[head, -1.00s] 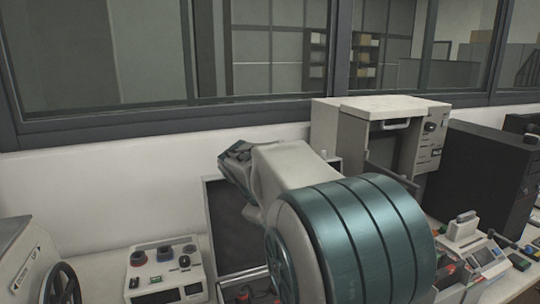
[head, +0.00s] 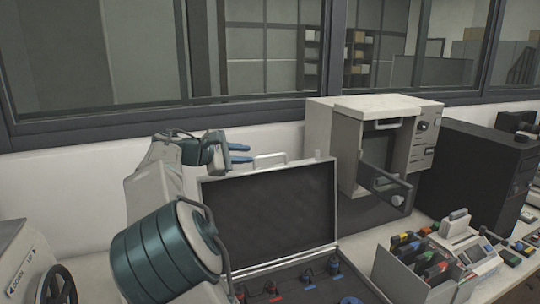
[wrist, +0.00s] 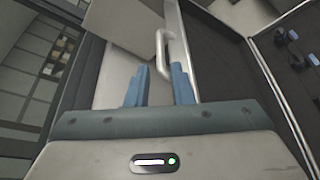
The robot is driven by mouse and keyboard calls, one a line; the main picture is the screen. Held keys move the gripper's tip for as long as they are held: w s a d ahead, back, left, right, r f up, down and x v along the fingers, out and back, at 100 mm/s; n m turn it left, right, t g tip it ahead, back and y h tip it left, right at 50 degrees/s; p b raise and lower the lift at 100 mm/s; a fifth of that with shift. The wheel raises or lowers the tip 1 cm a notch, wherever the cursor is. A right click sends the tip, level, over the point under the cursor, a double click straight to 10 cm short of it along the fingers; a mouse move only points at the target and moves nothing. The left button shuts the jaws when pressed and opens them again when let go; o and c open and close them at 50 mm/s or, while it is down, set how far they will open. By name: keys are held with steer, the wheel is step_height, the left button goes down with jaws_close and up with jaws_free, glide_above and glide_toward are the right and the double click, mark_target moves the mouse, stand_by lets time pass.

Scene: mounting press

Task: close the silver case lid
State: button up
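The silver case stands open on the bench, its lid (head: 268,212) upright with a dark inner lining and a pale metal rim. The lid's handle (head: 270,160) sticks up from the lid's top edge; it also shows in the wrist view (wrist: 163,52). The case base (head: 300,275) holds several small items with red and blue parts; my arm hides its left part. My gripper (head: 240,153) is above and left of the handle in the head view. Its blue fingers are apart and empty.
A grey bin of coloured items (head: 425,265) sits at the front right, beside a dark box (head: 480,165). The wall and window lie behind.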

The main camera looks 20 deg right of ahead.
steer(key=p+x, duration=0.1)
steer(key=x, duration=0.9)
steer(key=shift+c, duration=0.3)
jaws_close()
